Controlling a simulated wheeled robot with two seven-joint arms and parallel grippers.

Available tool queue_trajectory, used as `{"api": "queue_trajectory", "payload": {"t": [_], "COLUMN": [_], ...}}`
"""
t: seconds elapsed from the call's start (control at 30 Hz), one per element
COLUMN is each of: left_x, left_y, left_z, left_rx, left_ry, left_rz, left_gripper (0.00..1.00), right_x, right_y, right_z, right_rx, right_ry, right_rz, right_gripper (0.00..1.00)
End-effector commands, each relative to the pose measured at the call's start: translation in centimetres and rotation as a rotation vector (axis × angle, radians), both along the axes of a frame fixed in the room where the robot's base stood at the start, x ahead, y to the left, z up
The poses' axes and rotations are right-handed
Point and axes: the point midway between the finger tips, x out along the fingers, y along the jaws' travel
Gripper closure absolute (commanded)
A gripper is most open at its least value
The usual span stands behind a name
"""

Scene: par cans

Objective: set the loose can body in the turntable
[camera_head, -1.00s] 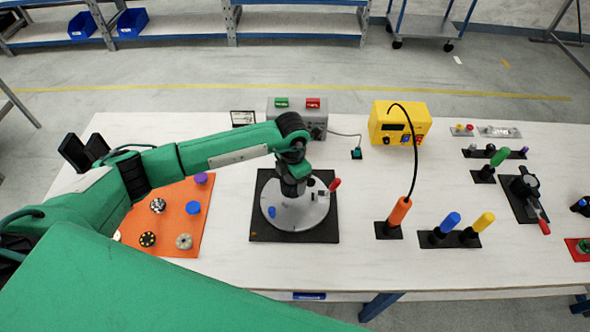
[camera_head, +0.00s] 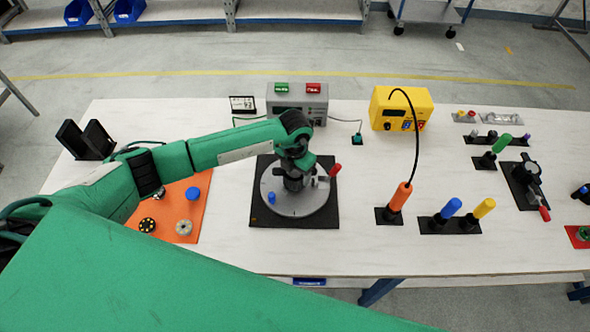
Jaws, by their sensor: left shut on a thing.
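The turntable (camera_head: 272,207) is a light grey disc on a black square base (camera_head: 325,219) in the middle of the white table. A red-tipped clamp (camera_head: 334,170) stands at its right rim, and a small blue part (camera_head: 271,197) is on its left side. My left gripper (camera_head: 294,185) points down over the middle of the disc and is shut on the can body. The can body is hidden behind the gripper and wrist, so I cannot tell whether it touches the turntable. My right gripper is not in view.
An orange mat (camera_head: 205,208) with small round parts lies to the left, partly under my arm. A grey box (camera_head: 297,104) with green and red buttons stands behind the turntable. A yellow unit (camera_head: 402,108), an orange-handled tool (camera_head: 400,197) and blue and yellow handles stand to the right.

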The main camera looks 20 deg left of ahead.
Motion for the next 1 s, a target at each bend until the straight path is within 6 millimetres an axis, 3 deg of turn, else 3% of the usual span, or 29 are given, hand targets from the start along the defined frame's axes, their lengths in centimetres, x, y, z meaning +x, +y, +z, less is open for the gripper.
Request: {"api": "queue_trajectory", "payload": {"t": [0.2, 1.0], "left_x": [-0.08, -0.1], "left_y": [0.07, 0.11], "left_z": [-1.41, -1.37], "left_rx": [0.002, 0.004], "left_ry": [0.003, 0.006], "left_rz": [0.0, -0.001], "left_gripper": [0.72, 0.72], "right_x": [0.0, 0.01], "right_y": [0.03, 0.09], "right_z": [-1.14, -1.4], "right_rx": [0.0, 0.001], "right_ry": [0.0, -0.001], "right_rz": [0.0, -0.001], "right_gripper": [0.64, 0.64]}}
